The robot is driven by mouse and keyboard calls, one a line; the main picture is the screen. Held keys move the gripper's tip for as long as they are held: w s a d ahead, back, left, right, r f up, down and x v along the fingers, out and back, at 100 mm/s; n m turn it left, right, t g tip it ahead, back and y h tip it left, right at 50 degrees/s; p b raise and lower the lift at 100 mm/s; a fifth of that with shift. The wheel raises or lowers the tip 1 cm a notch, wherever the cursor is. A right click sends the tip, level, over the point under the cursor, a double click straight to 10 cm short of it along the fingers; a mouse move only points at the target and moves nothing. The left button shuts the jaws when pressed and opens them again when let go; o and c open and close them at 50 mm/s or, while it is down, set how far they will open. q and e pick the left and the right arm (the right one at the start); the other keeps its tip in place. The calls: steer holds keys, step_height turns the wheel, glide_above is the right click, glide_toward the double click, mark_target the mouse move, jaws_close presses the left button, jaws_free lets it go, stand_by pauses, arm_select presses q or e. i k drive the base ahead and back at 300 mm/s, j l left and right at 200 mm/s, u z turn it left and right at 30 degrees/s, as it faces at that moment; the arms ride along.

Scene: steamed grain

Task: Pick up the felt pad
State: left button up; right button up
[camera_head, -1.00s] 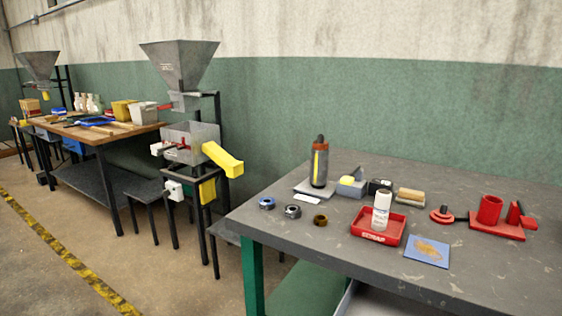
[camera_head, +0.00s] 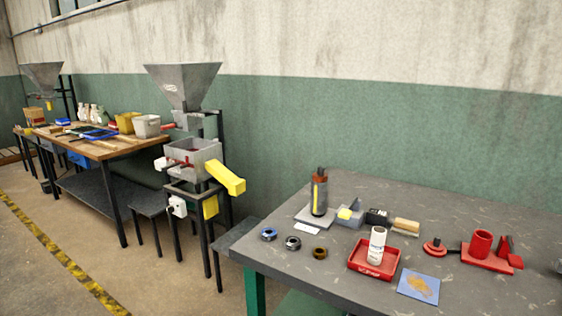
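A flat blue square pad with a brown patch (camera_head: 418,286) lies on the grey workbench (camera_head: 470,292) near its front edge. It may be the felt pad, but I cannot tell for sure. A small flat white piece (camera_head: 306,228) lies farther left, in front of a dark cylinder with an orange-brown band (camera_head: 320,195). Neither of my grippers is in view.
On the workbench stand a red tray (camera_head: 358,266) holding a white bottle (camera_head: 377,245), several small rings, a wooden-topped brush (camera_head: 405,226) and a red fixture (camera_head: 487,255). A hopper machine (camera_head: 185,88) stands left. Floor with a yellow stripe is clear.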

mark_target(410, 229)
steer(key=z, duration=0.95)
